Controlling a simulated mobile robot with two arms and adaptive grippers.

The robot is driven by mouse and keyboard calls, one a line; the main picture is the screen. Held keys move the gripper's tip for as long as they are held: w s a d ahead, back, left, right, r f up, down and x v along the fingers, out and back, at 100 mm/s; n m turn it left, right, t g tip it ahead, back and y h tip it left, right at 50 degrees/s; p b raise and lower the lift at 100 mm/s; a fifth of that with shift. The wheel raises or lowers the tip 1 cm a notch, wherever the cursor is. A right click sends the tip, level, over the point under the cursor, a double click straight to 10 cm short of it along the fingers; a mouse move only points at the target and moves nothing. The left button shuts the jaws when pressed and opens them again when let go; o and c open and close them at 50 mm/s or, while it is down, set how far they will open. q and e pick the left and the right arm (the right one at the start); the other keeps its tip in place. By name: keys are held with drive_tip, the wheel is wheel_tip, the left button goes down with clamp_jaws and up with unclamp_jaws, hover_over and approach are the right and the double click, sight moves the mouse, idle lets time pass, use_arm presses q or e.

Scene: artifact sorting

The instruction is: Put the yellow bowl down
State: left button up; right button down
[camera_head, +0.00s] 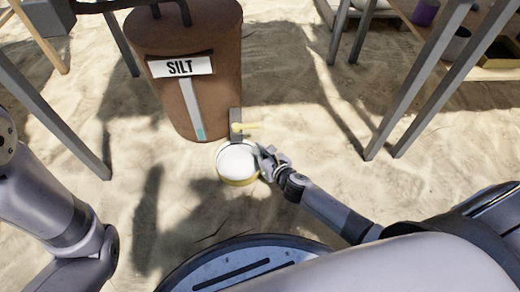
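The yellow bowl (237,180) is in the middle of the head view, with white contents inside its rim. It is level, just below the tap of the brown silt barrel. My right gripper (263,163) is at the bowl's right rim and appears shut on it. I cannot tell if the bowl touches the sand. My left arm (50,215) shows at the left edge, but its gripper is out of view.
Grey table legs (418,80) stand at the right and others (55,115) at the left.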

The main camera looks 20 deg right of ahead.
drive_tip(key=shift+f, duration=0.15)
drive_tip(key=c, duration=1.9)
unclamp_jaws()
drive_tip(key=shift+o, duration=0.5)
drive_tip(key=shift+r, duration=0.3)
drive_tip(key=p+v, duration=0.4)
drive_tip(key=v, duration=0.8)
drive_tip(key=shift+f, duration=0.15)
drive_tip(key=shift+d, duration=0.1)
